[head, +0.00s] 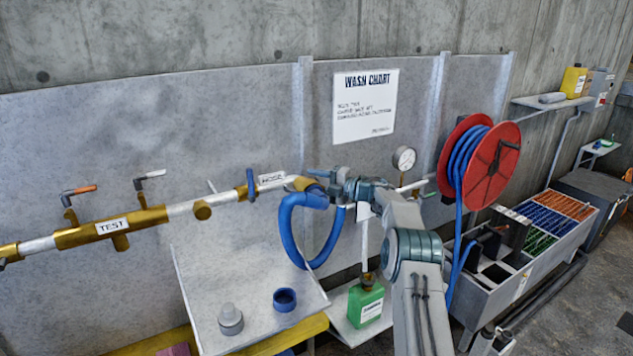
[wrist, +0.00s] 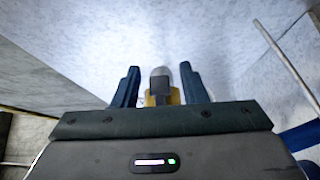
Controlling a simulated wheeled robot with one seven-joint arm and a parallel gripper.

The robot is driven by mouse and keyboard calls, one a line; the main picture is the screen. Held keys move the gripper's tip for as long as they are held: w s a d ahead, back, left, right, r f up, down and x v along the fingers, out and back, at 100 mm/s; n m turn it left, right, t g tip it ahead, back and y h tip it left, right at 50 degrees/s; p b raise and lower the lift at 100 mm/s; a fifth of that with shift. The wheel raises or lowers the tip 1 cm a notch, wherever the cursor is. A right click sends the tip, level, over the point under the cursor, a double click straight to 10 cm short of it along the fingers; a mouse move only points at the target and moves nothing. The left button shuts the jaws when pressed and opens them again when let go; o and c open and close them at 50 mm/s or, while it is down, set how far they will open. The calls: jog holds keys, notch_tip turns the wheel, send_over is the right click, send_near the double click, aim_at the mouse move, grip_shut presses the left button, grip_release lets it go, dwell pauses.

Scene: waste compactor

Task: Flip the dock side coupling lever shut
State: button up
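The brass hose coupling (head: 300,184) is at the right end of the pipe labelled HOSE, with the blue hose (head: 287,226) looping down below it. My gripper (head: 316,181) is at the right side of this coupling and partly covers it. In the wrist view, my gripper (wrist: 161,80) has its two dark blue fingers apart. Between them, a dark grey block with a pale rounded end (wrist: 160,80) stands over a brass-yellow part (wrist: 162,97). I cannot tell whether this is the dock side lever, or whether a finger touches it. The lever's position is unclear.
A tilted grey tray (head: 215,280) below holds a grey cap (head: 230,319) and a blue ring (head: 285,299). A pressure gauge (head: 404,158) and a red hose reel (head: 490,165) stand to the right. The TEST pipe (head: 112,228) runs along the wall at left.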

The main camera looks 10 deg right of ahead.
jog(key=b+v, duration=0.5)
jog(key=v, duration=0.8)
jog(key=shift+s+d, duration=0.25)
jog(key=shift+d, duration=0.1)
notch_tip(320, 180, up, 12)
jog(key=a+m+t+h, duration=0.1)
jog(key=m+t+h, duration=0.6)
jog(key=m, duration=0.2)
jog(key=s+r+m+h, duration=0.2)
jog(key=s+m+h, duration=0.5)
jog(key=m, duration=0.1)
jog(key=s+a+f+m+g, duration=0.2)
jog(key=s+f+m+g, duration=0.2)
jog(key=s, duration=1)
jog(key=s+a+f+m+g, duration=0.3)
jog(key=s+f, duration=0.5)
jog(key=s, duration=0.6)
jog(key=s+a+f+m+g+h, duration=0.1)
jog(key=s+a+f+m+g, duration=0.2)
jog(key=s, duration=1.1)
notch_tip(320, 180, down, 4)
jog(key=m+g, duration=0.2)
jog(key=g, duration=0.1)
jog(key=shift+s+r+g, duration=0.15)
jog(key=shift+s+g, duration=0.15)
jog(key=shift+s, duration=0.1)
